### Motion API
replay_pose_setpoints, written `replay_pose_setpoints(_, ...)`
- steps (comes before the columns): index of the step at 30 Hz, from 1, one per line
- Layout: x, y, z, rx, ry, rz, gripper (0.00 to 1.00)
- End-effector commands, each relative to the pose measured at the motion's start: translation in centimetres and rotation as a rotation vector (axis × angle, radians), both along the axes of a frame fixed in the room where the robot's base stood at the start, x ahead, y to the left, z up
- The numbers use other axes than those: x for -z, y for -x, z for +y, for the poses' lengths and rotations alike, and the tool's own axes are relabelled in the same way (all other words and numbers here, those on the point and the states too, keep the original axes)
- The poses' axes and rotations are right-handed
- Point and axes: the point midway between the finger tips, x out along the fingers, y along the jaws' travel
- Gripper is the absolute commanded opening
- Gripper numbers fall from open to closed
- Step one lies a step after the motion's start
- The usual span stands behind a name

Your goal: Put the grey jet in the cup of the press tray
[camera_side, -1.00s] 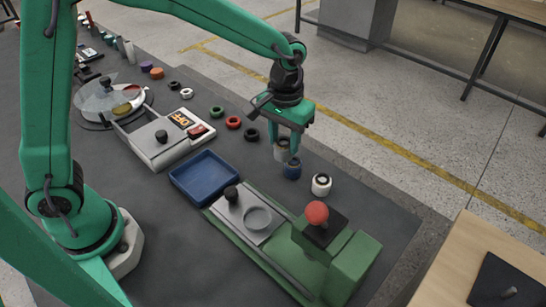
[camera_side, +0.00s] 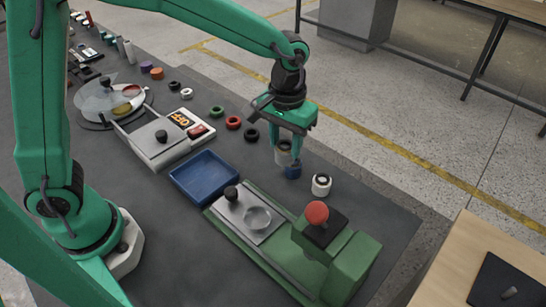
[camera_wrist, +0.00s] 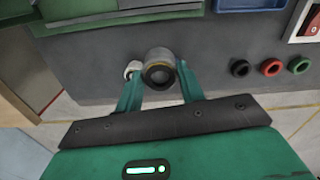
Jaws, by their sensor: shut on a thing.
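The grey jet, a short cylinder with a dark bore, is held between the fingertips of my gripper (camera_wrist: 160,85). In the side view, my gripper (camera_side: 287,150) points down with the grey jet (camera_side: 283,158) at its tips, over the far strip of the mat. The jet also shows in the wrist view (camera_wrist: 158,58). The press tray (camera_side: 228,210) is a silver plate with a black knob and a round cup (camera_side: 257,218). It lies in the green press, nearer the camera than my gripper. The cup looks empty.
The press (camera_side: 350,270) has a red ball handle (camera_side: 317,212). A blue tray (camera_side: 205,178) lies left. Red, green and black rings lie behind.

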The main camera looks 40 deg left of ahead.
Motion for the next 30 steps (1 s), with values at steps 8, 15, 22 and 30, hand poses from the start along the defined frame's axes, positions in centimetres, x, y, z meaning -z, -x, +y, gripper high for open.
replay_pose_setpoints(8,-0.7,3.3,-2.4,-0.006,0.001,-0.001,0.16)
replay_pose_setpoints(15,-1.6,9.2,-5.2,-0.027,0.001,-0.002,0.16)
replay_pose_setpoints(22,-2.2,15.4,-6.9,-0.053,0.002,-0.001,0.16)
replay_pose_setpoints(30,-2.3,20.4,-7.2,-0.079,0.001,-0.001,0.16)
